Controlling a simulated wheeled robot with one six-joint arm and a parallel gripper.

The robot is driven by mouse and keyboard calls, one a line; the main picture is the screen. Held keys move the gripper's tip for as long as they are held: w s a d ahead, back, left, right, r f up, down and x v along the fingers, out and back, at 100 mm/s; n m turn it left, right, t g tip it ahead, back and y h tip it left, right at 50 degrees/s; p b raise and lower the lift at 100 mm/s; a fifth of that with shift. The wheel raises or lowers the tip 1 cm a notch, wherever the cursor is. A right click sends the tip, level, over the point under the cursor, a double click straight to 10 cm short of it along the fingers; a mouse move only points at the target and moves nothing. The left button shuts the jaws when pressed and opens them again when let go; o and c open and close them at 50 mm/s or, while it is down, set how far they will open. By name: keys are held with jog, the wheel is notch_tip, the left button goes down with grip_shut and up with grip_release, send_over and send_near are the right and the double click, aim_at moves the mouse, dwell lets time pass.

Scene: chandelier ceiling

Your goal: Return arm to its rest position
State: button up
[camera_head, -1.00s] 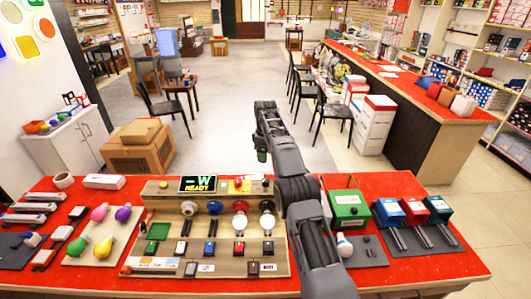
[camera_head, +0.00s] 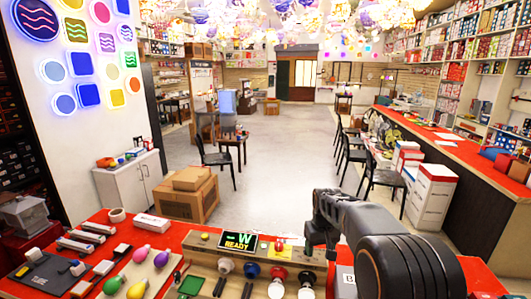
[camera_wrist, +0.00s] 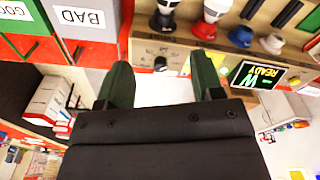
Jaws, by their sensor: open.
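My arm rises over the right part of the red table in the head view, bent at a thick dark joint. In the wrist view my gripper (camera_wrist: 160,88) shows two dark green fingers spread apart with nothing between them. The gripper is above the table, near the wooden test board (camera_head: 222,265) with its display reading "-W READY" (camera_head: 237,241). The board and display also show in the wrist view, where the display (camera_wrist: 258,76) is to the right of the fingers.
Colored bulbs (camera_head: 137,255) and white-topped tools lie on the table's left side. Boxes marked GOOD and BAD (camera_wrist: 80,18) show in the wrist view. Cardboard boxes (camera_head: 185,195), chairs (camera_head: 217,160) and a long red counter (camera_head: 430,130) stand beyond. The middle floor is clear.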

jog(key=s+r+m+t, duration=0.1)
jog(key=s+r+t, duration=0.1)
jog(key=s, duration=1)
jog(key=s+r+m+t, duration=0.1)
jog(key=s+r+t, duration=0.1)
jog(key=s, duration=1)
jog(key=shift+v, duration=0.85)
